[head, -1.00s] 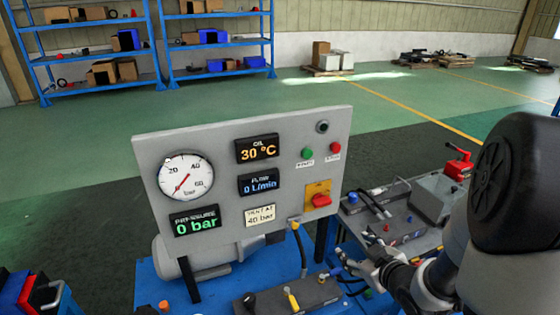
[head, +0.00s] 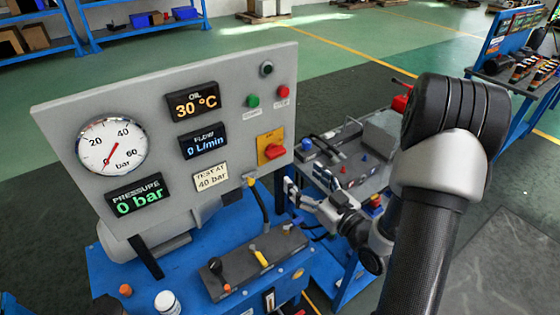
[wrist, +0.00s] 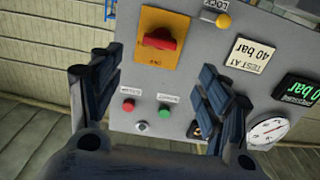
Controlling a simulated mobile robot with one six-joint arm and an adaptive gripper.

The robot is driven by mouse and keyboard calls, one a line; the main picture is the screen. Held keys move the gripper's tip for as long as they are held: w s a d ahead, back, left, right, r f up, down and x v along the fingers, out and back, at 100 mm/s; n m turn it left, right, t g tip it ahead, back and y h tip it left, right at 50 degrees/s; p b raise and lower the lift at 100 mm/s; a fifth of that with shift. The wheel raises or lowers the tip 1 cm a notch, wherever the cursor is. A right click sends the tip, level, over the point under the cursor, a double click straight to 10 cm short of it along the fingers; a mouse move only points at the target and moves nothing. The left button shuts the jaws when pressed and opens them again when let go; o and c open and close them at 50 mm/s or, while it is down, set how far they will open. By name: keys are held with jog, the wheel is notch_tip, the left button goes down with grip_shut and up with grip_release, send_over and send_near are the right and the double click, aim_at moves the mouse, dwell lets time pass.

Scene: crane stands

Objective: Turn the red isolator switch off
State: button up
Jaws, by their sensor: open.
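The red isolator switch (head: 274,151) sits on a yellow plate (head: 262,143) at the lower right of the grey panel (head: 230,80). Its handle lies roughly level, slightly tilted, in the head view. In the wrist view the switch (wrist: 160,39) shows upside down on its yellow plate, beyond and between my fingers. My gripper (head: 300,198) is open and empty, just right of the panel and a little below the switch in the head view. Its two dark fingers (wrist: 155,85) stand wide apart in the wrist view. Nothing touches the switch.
Green (head: 252,100) and red (head: 283,91) buttons sit above the switch. A pressure gauge (head: 112,145) and a display reading 0 bar (head: 139,199) are at the panel's left. Levers (head: 258,255) stand on the blue bench below. A cart with tools (head: 340,160) is behind my gripper.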

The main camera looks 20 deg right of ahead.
aim_at(278, 154)
jog(key=w, duration=0.4)
jog(key=w+a+b, duration=0.1)
jog(key=w, duration=0.2)
jog(key=w+a, duration=0.1)
jog(key=w, duration=0.3)
jog(key=shift+w+a, duration=0.1)
jog(key=shift+w, duration=0.25)
jog(key=c, duration=1.1)
